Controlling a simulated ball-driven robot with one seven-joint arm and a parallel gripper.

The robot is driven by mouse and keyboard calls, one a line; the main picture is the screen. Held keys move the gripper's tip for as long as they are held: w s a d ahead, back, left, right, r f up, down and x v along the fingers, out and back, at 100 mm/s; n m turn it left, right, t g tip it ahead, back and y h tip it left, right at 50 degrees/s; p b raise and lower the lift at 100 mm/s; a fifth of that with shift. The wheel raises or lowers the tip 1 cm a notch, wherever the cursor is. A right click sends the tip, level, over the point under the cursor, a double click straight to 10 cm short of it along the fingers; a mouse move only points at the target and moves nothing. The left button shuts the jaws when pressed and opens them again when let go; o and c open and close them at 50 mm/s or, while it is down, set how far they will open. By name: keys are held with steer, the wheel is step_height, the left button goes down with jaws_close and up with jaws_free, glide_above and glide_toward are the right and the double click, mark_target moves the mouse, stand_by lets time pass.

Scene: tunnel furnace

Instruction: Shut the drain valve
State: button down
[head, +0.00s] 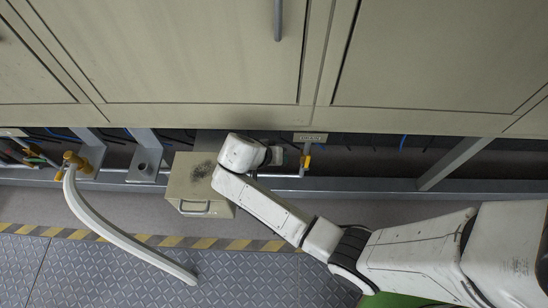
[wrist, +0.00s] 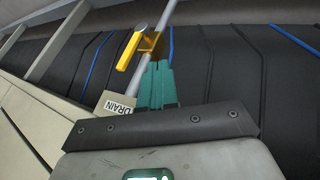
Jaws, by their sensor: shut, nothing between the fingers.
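The drain valve has a yellow lever handle (wrist: 132,50) and a brass-coloured body (wrist: 152,45) on a thin grey pipe (wrist: 168,14). The lever lies roughly along the pipe, a little to its left. A plate reading DRAIN (wrist: 115,105) is beside the pipe. My gripper (wrist: 156,66) has teal fingers, shut and empty, with tips just below the valve body in the wrist view. I cannot tell if they touch it. In the head view, the small yellow valve (head: 307,149) hangs under a label plate (head: 310,137), just right of my gripper (head: 293,156), which is partly hidden by the wrist.
Beige cabinet panels (head: 190,50) overhang the pipe space. A beige drawer box (head: 193,192) is left of my wrist. A white hose (head: 105,233) runs from a brass fitting (head: 72,160). A diagonal strut (head: 452,163) stands right. Blue cables (wrist: 295,42) run behind.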

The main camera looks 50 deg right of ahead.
mark_target(307, 163)
steer(key=s+d+f, duration=0.2)
steer(key=s+d, duration=0.1)
steer(key=d, duration=0.1)
steer(key=shift+s, duration=0.35)
steer(key=shift+d, duration=0.2)
